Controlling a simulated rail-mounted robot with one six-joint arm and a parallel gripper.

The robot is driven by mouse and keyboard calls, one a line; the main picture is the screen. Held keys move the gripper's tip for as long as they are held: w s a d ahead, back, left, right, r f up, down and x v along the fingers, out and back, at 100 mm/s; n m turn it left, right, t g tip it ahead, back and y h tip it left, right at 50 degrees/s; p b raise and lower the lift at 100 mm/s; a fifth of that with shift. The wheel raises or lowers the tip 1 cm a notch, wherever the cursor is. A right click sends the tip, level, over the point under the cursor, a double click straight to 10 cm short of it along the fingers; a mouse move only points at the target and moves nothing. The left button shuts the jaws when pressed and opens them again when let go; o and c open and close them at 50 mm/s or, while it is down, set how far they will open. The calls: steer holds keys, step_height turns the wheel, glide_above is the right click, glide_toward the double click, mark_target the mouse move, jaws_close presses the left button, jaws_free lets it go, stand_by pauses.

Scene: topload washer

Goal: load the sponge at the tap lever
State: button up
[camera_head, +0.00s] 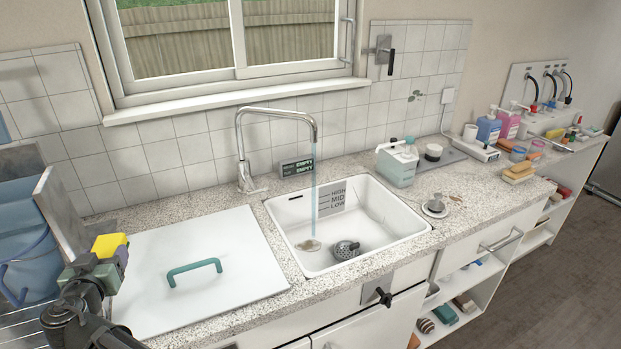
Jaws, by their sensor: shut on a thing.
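My gripper (95,270) is at the lower left, above the left end of the counter. It is shut on a yellow sponge (109,244), which sticks up above the fingers. The fingers hide its lower part. A tall chrome tap (241,150) stands behind the sink, and a stream of water (314,195) runs from its spout into the basin. A small light lever-like part (257,187) shows at the tap's base; its exact shape is too small to tell. My gripper and the sponge are well left of the tap, apart from it.
A white board with a green handle (194,270) lies left of the white sink (404,237). A strainer (346,250) lies in the basin. A small sign (297,167) reads EMPTY twice. Right of the sink stand a jug (397,165), bottles and stacked sponges (519,172). A blue bucket (28,262) is at far left.

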steer(key=shift+s+a, duration=0.2)
steer(key=shift+s+a+r+p, duration=0.1)
steer(key=shift+s+r+p, duration=0.25)
steer(key=shift+r+p, duration=0.25)
steer(key=s+r+p, duration=0.1)
steer(key=s+r, duration=0.1)
steer(key=s, duration=0.1)
steer(key=s+p, duration=0.1)
steer(key=shift+s+a+r+p, duration=0.25)
steer(key=shift+a+r+p, duration=0.1)
steer(key=shift+r, duration=0.05)
